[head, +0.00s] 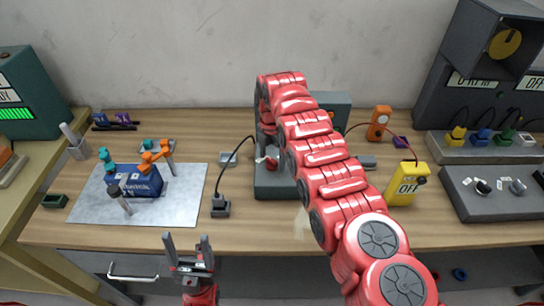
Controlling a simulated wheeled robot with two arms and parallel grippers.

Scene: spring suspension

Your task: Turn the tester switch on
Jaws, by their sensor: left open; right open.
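A grey-green bench device (275,190) stands at the middle of the table, largely covered by my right arm. A black cable runs from it to a small dark box (220,205) on its left; this may be the tester switch, but I cannot tell. A yellow box (408,183) with a dark knob and a label reading OFF stands to the right, with a red wire. My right gripper (268,163) points down at the grey-green device, mostly hidden by its own arm; contact cannot be told. My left gripper (190,250) is open and empty, fingers up, before the table's front edge.
A metal mat (190,195) at the left carries a blue block (137,182) and coloured tools. An orange meter (379,122) stands at the back. Grey panels (490,190) and a dark machine labelled OFF fill the right. The wooden front strip is mostly clear.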

